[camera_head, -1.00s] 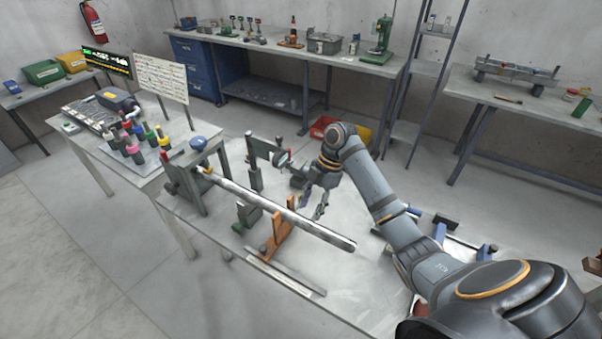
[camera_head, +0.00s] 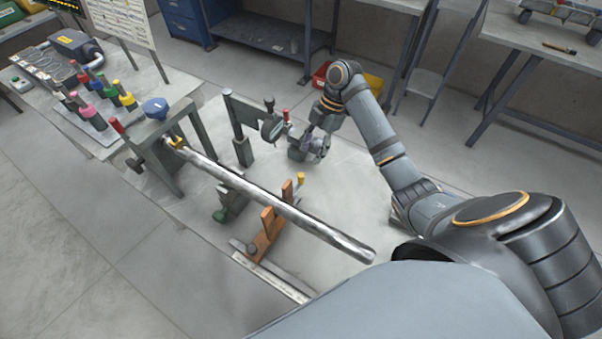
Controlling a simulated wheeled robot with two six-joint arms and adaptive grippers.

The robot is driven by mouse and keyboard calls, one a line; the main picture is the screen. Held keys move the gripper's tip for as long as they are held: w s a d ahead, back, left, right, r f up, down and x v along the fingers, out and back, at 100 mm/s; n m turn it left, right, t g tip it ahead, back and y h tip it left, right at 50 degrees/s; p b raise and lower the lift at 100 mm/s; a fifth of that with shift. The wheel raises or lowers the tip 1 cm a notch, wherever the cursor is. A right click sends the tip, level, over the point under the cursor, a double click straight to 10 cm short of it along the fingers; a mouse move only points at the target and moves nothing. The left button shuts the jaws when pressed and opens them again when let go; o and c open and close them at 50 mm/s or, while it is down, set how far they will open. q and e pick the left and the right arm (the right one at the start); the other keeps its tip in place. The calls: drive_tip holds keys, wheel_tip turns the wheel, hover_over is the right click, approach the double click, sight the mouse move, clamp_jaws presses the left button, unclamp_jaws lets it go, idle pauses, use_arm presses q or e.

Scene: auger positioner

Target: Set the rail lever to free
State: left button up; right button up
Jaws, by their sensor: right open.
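A long metal auger (camera_head: 270,198) lies across a grey-green stand (camera_head: 168,158) at its left end and an orange support (camera_head: 268,233) nearer its right end. Several small levers or knobs show: a red one (camera_head: 117,125) at the stand, a green one (camera_head: 219,215) under the auger, a yellow one (camera_head: 300,178) by the orange support, and a red one (camera_head: 285,116) on the upright gauge post (camera_head: 238,135). I cannot tell which is the rail lever or its setting. My right gripper (camera_head: 306,150) is open, behind the auger, close to the post's red-topped part. My left gripper is out of view.
A flat rail (camera_head: 272,270) runs along the table's front edge. A side table (camera_head: 92,140) at left holds colour-topped pegs (camera_head: 103,107) and a motor unit (camera_head: 75,46). Red and yellow bins (camera_head: 322,74) stand behind my right arm. The tabletop right of the orange support is clear.

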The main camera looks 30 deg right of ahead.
sight(302, 174)
drive_tip(key=x, duration=0.5)
drive_tip(key=p+x, duration=0.1)
drive_tip(key=x, duration=0.4)
drive_tip(key=shift+s+a+f, duration=0.1)
drive_tip(key=shift+s+a, duration=0.05)
drive_tip(key=shift+s, duration=0.1)
clamp_jaws()
